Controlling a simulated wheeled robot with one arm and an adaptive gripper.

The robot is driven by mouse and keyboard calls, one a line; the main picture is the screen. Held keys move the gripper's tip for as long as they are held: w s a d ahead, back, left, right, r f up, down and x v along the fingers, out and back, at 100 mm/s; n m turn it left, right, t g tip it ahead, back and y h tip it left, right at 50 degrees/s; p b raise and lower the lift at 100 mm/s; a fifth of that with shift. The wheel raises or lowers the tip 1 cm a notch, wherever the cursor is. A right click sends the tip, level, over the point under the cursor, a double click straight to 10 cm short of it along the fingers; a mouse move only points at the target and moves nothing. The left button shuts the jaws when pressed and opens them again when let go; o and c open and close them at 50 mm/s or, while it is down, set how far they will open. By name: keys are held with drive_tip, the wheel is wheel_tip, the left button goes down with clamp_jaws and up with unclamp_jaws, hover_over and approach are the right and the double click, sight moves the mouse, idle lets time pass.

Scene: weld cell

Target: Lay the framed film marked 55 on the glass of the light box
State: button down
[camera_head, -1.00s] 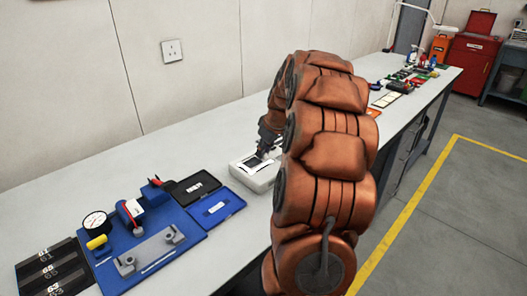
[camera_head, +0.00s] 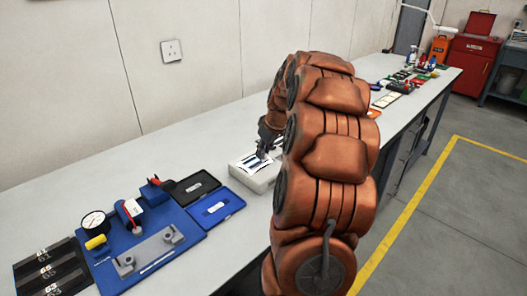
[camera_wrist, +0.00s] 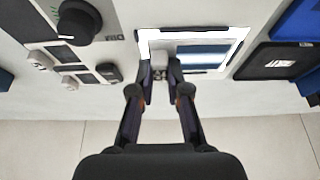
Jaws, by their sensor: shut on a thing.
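The light box (camera_head: 263,184) is a pale box on the bench, partly hidden by my arm. Its lit white glass (camera_wrist: 158,34) shows in the wrist view. A framed film (camera_wrist: 203,58) with a blue-grey picture and dark edges is over the glass; I cannot tell whether it touches it. My gripper (camera_wrist: 160,74) is shut at the film's near left edge, on a small grey part. In the head view my gripper (camera_head: 264,153) is over the box. The film's number is not readable.
Left of the light box in the head view are a black tray (camera_head: 183,199) and a blue tray (camera_head: 207,221), then a blue board with a dial gauge (camera_head: 94,222). Dark marked films (camera_head: 48,270) lie far left. A black knob (camera_wrist: 77,20) is on equipment beside the box.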

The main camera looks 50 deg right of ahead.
drive_tip(key=c, duration=1.1)
unclamp_jaws()
drive_tip(key=shift+o, duration=0.2)
drive_tip(key=shift+r, duration=0.1)
drive_tip(key=shift+r+p, duration=0.5)
drive_tip(key=shift+r, duration=2.9)
